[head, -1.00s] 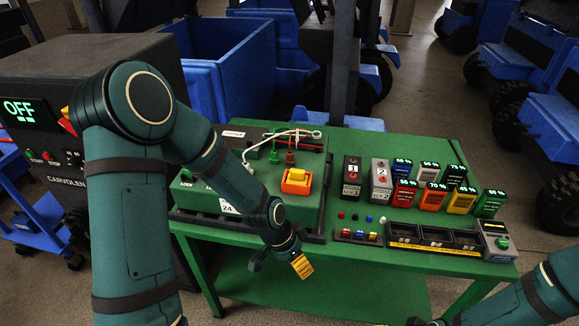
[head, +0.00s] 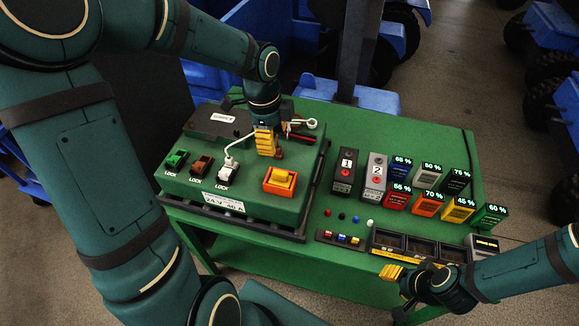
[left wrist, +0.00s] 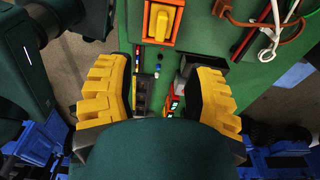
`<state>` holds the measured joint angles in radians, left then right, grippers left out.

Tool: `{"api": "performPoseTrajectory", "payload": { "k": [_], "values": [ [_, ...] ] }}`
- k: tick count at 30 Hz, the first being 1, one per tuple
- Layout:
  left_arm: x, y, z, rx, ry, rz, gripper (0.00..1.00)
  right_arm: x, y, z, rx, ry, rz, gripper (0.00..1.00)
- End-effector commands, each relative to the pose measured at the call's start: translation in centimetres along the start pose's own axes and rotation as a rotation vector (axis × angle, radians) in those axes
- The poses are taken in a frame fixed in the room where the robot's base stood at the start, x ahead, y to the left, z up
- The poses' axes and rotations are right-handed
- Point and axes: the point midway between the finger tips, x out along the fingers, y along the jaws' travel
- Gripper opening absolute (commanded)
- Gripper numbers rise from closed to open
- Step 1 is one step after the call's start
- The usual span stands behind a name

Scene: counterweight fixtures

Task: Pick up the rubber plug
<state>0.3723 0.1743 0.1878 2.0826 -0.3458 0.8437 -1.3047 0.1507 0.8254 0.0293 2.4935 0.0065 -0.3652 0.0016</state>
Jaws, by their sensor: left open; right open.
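I cannot tell for certain which item is the rubber plug. A small brown piece (head: 279,153) shows right beside my left gripper (head: 267,142), and a brown strap (left wrist: 240,22) shows at the top of the left wrist view. My left gripper is above the back of the green box (head: 240,204), fingers down; its fingers are spread and empty in the left wrist view (left wrist: 160,95). Whether it touches the brown piece is not clear. My right gripper (head: 392,272) is open near the table's front edge.
Green, brown and white connectors marked LOCK, such as the brown connector (head: 202,164), stand on the box near an orange switch (head: 280,180). A white cable (head: 239,139) and red tool lie behind. Percentage-marked blocks (head: 428,205) and dark bins (head: 420,247) fill the table's right.

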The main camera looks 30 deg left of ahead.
Motion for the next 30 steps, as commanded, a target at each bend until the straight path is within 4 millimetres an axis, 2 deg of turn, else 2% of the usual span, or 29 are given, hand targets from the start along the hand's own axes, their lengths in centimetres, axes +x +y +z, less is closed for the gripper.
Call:
{"api": "performPoseTrajectory", "payload": {
  "k": [12,22,30],
  "values": [
    [7.0,0.1,0.0,-0.001,0.001,0.006,0.53,0.9,0.3,0.1,0.0,-0.001,0.002,0.47],
    [9.5,-0.1,0.1,-0.001,0.001,0.003,0.53,1.2,0.4,0.2,0.0,0.0,0.002,0.47],
    [13.2,-0.4,0.2,-0.001,0.001,0.004,0.53,1.6,0.5,0.2,-0.001,0.0,0.003,0.47]
  ]
}}
